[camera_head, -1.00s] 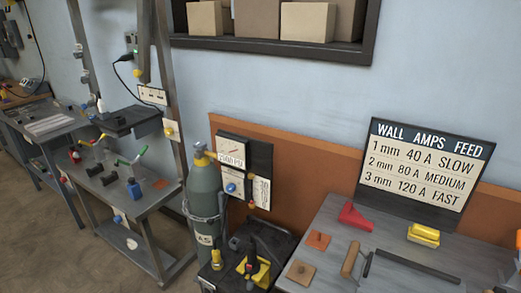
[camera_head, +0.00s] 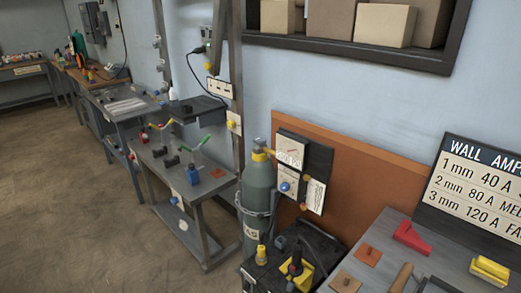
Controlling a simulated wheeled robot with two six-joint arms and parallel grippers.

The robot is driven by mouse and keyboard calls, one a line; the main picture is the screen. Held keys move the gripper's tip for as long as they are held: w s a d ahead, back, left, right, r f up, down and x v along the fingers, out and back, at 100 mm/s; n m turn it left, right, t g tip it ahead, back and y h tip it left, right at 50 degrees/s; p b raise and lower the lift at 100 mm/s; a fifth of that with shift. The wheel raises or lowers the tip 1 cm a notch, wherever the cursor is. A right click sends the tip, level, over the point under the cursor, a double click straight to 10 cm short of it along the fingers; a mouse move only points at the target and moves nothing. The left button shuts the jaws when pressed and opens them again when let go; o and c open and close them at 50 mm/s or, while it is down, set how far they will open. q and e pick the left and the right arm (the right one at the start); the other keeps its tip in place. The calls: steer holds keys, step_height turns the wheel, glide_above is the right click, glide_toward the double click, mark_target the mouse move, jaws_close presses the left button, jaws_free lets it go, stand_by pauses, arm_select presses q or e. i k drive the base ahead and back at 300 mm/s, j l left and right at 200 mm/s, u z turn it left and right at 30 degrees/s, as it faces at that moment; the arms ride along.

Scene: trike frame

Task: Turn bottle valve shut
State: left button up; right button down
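The gas bottle (camera_head: 258,190) is a grey-green cylinder with a yellow collar. Neither of my grippers shows in this view.
A grey bench (camera_head: 412,243) with a red block, a yellow block and small plates stands at the right. A dark cart (camera_head: 322,244) carries yellow parts beside the bottle. A metal shelf table (camera_head: 216,187) stands left of the bottle. Open floor (camera_head: 90,215) lies at the left.

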mark_target(258, 139)
steer(key=i+j+z, duration=0.1)
steer(key=z, duration=0.8)
steer(key=i+j+z, duration=0.15)
steer(key=j+z, duration=0.2)
steer(key=j, duration=0.4)
steer(key=j+z, duration=0.4)
steer(key=j, duration=0.35)
steer(key=j+z, duration=0.35)
steer(key=j, duration=0.45)
